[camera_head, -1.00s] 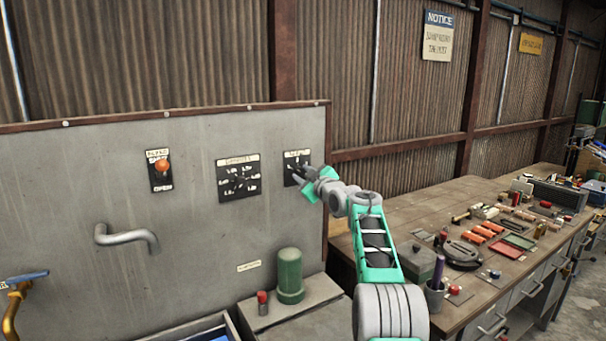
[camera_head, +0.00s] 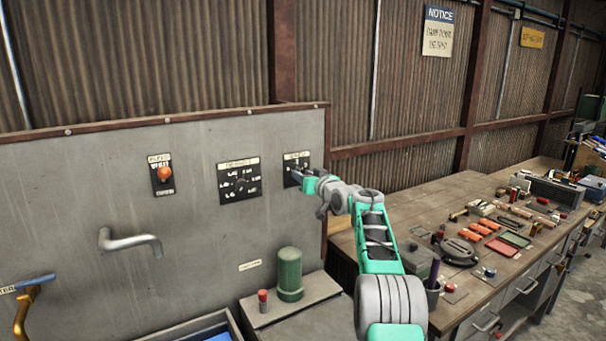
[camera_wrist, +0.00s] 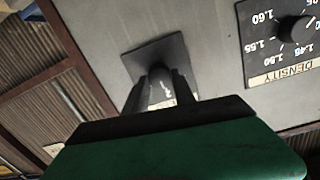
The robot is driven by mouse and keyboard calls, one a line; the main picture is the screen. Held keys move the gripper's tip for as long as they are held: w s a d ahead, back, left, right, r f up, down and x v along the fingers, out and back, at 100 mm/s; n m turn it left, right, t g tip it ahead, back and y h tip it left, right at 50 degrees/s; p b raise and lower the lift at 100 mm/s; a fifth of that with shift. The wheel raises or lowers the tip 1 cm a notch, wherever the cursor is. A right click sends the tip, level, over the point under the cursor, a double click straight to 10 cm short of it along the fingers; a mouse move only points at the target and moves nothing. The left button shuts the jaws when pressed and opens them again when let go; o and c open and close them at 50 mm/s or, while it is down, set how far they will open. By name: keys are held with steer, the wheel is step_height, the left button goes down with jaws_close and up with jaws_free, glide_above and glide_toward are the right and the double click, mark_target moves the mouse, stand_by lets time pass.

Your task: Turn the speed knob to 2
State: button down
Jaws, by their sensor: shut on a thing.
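The speed knob's black dial plate (camera_head: 297,162) is at the right end of the grey panel, with its label above it largely unreadable. In the wrist view the plate (camera_wrist: 141,62) lies straight ahead of my gripper. My gripper (camera_head: 299,176) is at this plate, and in the wrist view its two dark fingers (camera_wrist: 162,85) are closed on the speed knob (camera_wrist: 160,92), one on each side. The knob's pointer and most of the plate's markings are hidden by the fingers, so the setting cannot be read.
Left of the plate is the density dial (camera_head: 240,180), also in the wrist view (camera_wrist: 290,35). Further left are an orange-knobbed switch (camera_head: 164,175) and a bent grey pipe handle (camera_head: 130,241). A green cylinder (camera_head: 289,275) stands below. A cluttered workbench (camera_head: 440,205) is at right.

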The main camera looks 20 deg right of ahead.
steer(key=shift+m, duration=0.3)
steer(key=c, duration=1)
jaws_free()
steer(key=shift+c, duration=0.2)
steer(key=s+d+b, duration=0.1)
steer(key=s+b, duration=0.3)
steer(key=s, duration=0.3)
steer(key=shift+s+r, duration=0.25)
steer(key=shift+s, duration=0.15)
steer(key=shift+d, duration=0.1)
